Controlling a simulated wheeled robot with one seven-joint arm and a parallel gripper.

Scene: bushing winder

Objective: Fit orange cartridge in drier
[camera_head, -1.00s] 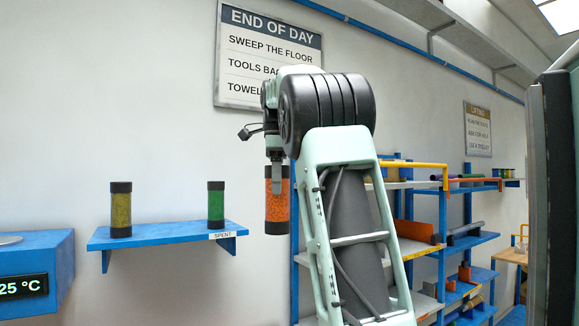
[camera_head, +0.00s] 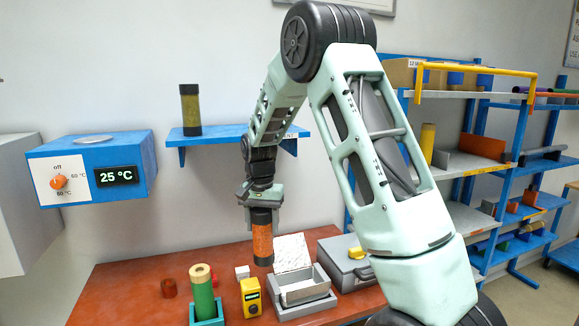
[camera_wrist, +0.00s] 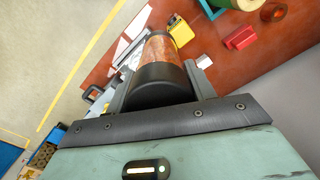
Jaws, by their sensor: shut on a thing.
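The orange cartridge (camera_head: 263,243) has black end caps and hangs upright below my gripper (camera_head: 262,205). In the wrist view the cartridge (camera_wrist: 148,54) lies between the two fingers of my gripper (camera_wrist: 155,88), its black cap towards the camera. The gripper is shut on it. It appears above the red bench, near the grey open box and the yellow meter; its exact height is hard to judge. I cannot tell which thing is the drier. A green cylinder (camera_head: 203,297) with a tan ringed top stands in a teal square holder (camera_head: 206,323) on the bench.
The red bench (camera_head: 130,285) holds a yellow meter (camera_head: 251,297), a grey open box (camera_head: 305,292) and a grey case (camera_head: 345,265). A blue oven (camera_head: 92,168) reads 25 °C. A yellowish cartridge (camera_head: 190,110) stands on the blue wall shelf (camera_head: 185,134). Blue racks (camera_head: 480,170) stand right.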

